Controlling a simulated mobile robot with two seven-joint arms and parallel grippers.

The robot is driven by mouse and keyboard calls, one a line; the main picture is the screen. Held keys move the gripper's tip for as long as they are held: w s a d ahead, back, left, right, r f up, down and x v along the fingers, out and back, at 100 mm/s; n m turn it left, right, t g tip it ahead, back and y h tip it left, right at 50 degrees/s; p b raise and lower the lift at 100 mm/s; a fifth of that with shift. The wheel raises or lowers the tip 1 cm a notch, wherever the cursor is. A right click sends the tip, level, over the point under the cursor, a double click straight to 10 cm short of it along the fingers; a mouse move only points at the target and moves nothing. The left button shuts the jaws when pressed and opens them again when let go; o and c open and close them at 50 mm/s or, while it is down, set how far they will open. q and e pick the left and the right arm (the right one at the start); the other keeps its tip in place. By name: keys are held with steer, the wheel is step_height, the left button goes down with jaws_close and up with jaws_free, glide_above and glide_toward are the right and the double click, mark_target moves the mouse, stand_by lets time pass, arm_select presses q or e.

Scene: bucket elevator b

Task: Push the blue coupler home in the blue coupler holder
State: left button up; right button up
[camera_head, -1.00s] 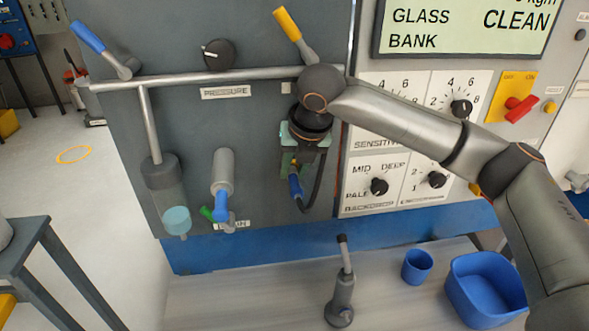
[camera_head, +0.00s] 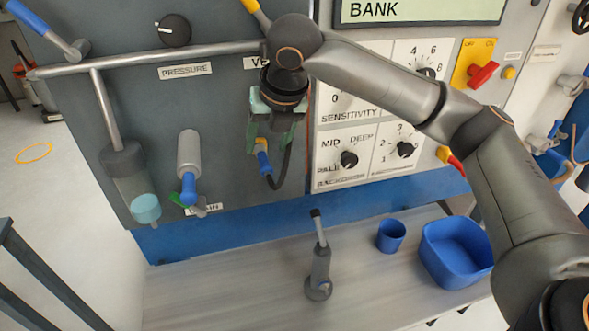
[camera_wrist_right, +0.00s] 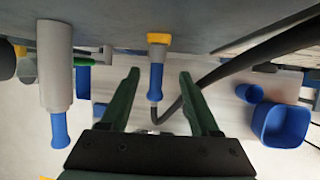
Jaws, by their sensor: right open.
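The blue coupler (camera_head: 264,164) points downward from a yellow-collared fitting on the grey panel, with a black hose curving from its lower end. It shows in the right wrist view (camera_wrist_right: 156,80), below the yellow collar (camera_wrist_right: 158,39), which looks like its holder. My right gripper (camera_head: 271,136) is in front of the panel, just above the coupler in the head view. In the right wrist view its two green fingers (camera_wrist_right: 159,77) are apart, one on each side of the coupler, with gaps visible. How deep the coupler sits is hard to tell. My left gripper is not in view.
Left of the coupler, a grey cylinder with a blue end (camera_head: 188,160) sticks out above the drain label. A metal rail (camera_head: 130,62) crosses the panel above. The bench below carries a grey lever device (camera_head: 319,268), a blue cup (camera_head: 391,236) and a blue bin (camera_head: 455,250).

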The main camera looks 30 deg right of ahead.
steer(key=s+b, duration=0.1)
steer(key=s, duration=0.9)
steer(key=shift+s+d, duration=0.15)
steer(key=shift+d, duration=0.15)
